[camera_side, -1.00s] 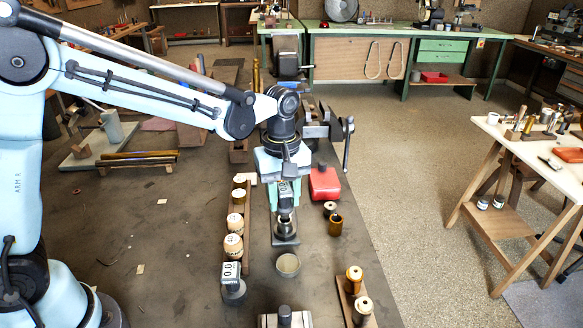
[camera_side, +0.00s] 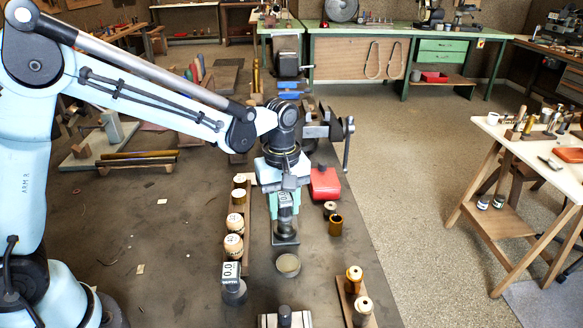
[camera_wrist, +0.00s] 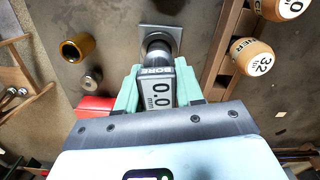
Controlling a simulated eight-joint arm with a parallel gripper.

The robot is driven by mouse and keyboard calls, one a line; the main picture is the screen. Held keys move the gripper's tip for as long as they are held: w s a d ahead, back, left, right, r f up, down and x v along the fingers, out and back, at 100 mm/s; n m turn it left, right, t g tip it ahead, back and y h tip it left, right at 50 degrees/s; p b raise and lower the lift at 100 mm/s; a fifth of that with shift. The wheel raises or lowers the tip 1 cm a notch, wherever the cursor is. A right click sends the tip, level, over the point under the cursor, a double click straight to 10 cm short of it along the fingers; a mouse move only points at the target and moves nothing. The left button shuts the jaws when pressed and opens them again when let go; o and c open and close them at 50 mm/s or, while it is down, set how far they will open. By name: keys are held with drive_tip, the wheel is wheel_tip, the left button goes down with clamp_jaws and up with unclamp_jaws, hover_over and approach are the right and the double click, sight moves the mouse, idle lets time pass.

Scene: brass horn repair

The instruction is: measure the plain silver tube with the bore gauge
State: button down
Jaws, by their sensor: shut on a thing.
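My gripper (camera_side: 284,205) points down and is shut on the bore gauge (camera_side: 284,199). In the wrist view the gauge (camera_wrist: 160,92) sits between the pale green fingers (camera_wrist: 158,92), its display reading 0.0 mm. Directly below it a short silver-grey tube (camera_side: 285,229) stands upright on a square grey plate (camera_side: 286,241); the plate (camera_wrist: 174,32) also shows in the wrist view. The gauge's lower end meets the tube's top, hiding the mouth. I cannot tell how deep the probe is.
A depth gauge (camera_side: 232,284) and a shallow round cup (camera_side: 288,265) stand nearer the camera. A brass tube (camera_side: 336,226), a small spool (camera_side: 330,208) and a red box (camera_side: 325,184) are on the right.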

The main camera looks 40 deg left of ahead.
drive_tip(key=shift+f, duration=0.25)
drive_tip(key=shift+c, duration=1.6)
unclamp_jaws()
drive_tip(key=shift+r, duration=0.1)
drive_tip(key=shift+r, duration=3.45)
